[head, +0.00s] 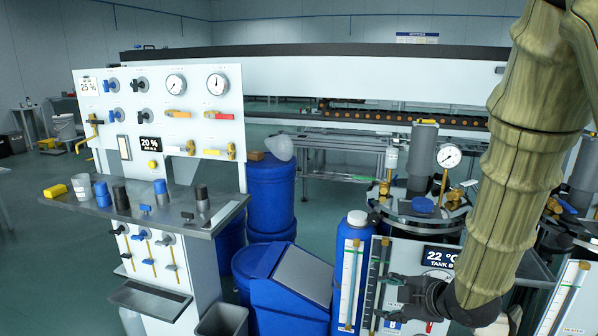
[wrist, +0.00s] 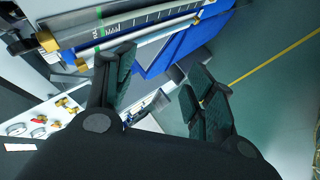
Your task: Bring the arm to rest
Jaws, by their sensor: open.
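My gripper (head: 379,297) is dark and hangs low at the right in the head view, in front of the white tank panel. My arm (head: 516,170), in a yellow-brown sleeve, comes down from the upper right to it. In the wrist view my gripper (wrist: 158,72) has its two dark fingers spread apart with nothing between them. The sight gauge (head: 376,278) stands just behind the fingers in the head view. It shows in the wrist view (wrist: 150,28) beyond the left finger; I cannot tell the gap.
A panel fixture (head: 205,100) with valves, gauges and a grey shelf stands at the left. A blue bin (head: 262,285) and blue drums stand in the middle. A tank (head: 425,208) with a pressure gauge (head: 449,156) is behind my arm. Open floor (head: 50,250) lies at far left.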

